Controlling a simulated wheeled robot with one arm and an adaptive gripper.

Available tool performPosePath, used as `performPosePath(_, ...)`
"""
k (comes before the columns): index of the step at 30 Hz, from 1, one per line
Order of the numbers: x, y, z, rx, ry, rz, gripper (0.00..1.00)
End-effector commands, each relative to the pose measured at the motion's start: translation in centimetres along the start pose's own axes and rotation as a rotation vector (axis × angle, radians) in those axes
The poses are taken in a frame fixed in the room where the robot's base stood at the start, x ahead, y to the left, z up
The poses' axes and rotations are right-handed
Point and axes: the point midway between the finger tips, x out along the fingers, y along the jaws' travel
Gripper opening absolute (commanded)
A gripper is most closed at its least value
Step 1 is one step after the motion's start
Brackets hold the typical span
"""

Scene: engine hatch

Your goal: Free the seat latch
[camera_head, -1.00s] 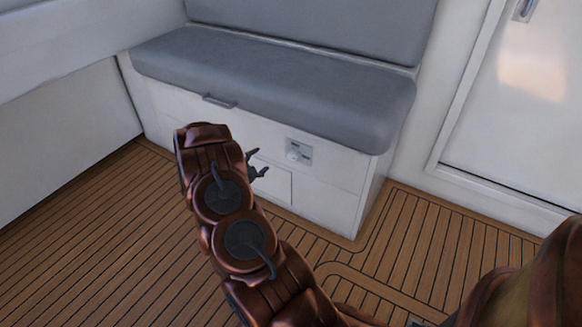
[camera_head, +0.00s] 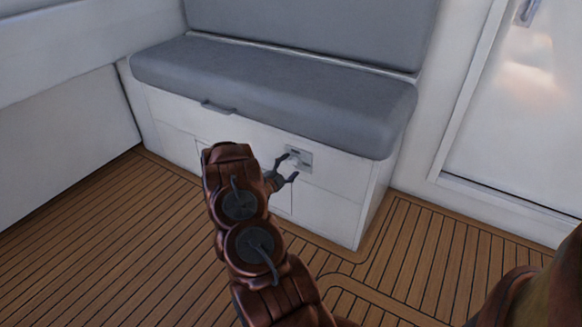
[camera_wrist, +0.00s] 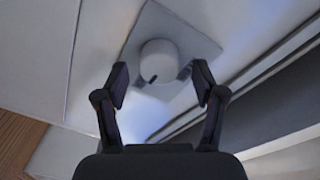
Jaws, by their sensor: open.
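The seat latch (camera_head: 304,155) is a small grey plate with a round knob on the white front of the seat box, below the cushion. In the wrist view its pale round knob (camera_wrist: 160,60) stands out from the square plate (camera_wrist: 146,28), with a small dark mark on its edge. My gripper (camera_head: 288,166) is open, just in front of the latch. In the wrist view the fingertips of my gripper (camera_wrist: 158,80) lie either side of the knob's lower part.
The grey seat cushion (camera_head: 275,90) overhangs the box front. A dark handle (camera_head: 217,107) is on the front, to the left. A white door (camera_head: 520,120) is at the right. The teak floor (camera_head: 90,240) is clear at the left.

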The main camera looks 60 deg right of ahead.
Motion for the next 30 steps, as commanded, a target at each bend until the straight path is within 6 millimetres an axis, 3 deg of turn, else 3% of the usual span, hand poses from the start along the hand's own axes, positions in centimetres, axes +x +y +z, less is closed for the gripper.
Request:
performPosePath(6,1.17,0.01,0.01,0.0,0.0,0.0,0.69)
performPosePath(15,1.27,0.01,0.01,-0.001,-0.001,0.001,0.69)
performPosePath(30,1.23,0.02,0.04,-0.001,-0.002,0.001,0.18)
